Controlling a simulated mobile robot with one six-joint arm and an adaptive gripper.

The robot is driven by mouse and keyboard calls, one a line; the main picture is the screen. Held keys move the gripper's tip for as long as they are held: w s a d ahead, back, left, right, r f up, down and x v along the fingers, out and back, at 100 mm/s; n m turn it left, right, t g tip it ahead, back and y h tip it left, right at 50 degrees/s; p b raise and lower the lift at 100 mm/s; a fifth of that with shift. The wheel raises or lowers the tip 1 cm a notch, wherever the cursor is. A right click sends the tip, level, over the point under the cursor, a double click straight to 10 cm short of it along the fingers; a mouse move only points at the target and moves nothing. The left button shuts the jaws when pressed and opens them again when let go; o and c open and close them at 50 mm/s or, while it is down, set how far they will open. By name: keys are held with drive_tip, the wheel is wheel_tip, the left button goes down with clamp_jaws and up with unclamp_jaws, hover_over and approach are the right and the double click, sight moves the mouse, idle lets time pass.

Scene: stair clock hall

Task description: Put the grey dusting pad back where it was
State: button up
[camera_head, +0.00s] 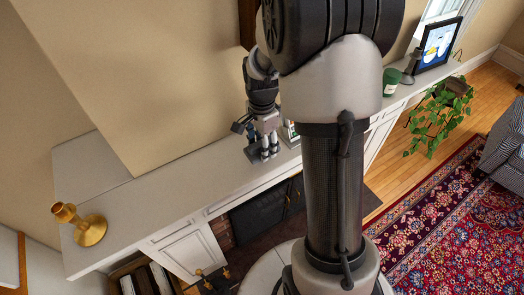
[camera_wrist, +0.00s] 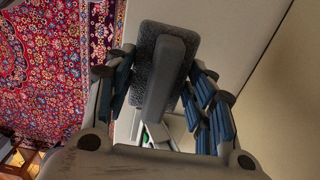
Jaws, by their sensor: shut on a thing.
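The grey dusting pad (camera_wrist: 145,62) is a dark, rough-faced block with a smooth grey handle. In the wrist view it sits between the blue-padded fingers of my gripper (camera_wrist: 163,84), which is shut on the handle. In the head view my gripper (camera_head: 262,130) points down over the middle of the white mantel shelf (camera_head: 170,190), near the wall. The pad (camera_head: 262,152) shows below the fingers, at or just above the shelf top; I cannot tell whether it touches.
A small framed picture (camera_head: 290,132) stands close right of my gripper. A brass candlestick (camera_head: 88,228) is on the shelf's left end. A green jar (camera_head: 391,82), a grey candlestick (camera_head: 411,66) and a dark-framed picture (camera_head: 437,45) are farther right. The shelf between brass candlestick and gripper is clear.

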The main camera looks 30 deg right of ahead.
drive_tip(key=shift+f, duration=1.7)
drive_tip(key=shift+f, duration=0.1)
drive_tip(key=o, duration=0.9)
drive_tip(key=shift+o, duration=0.2)
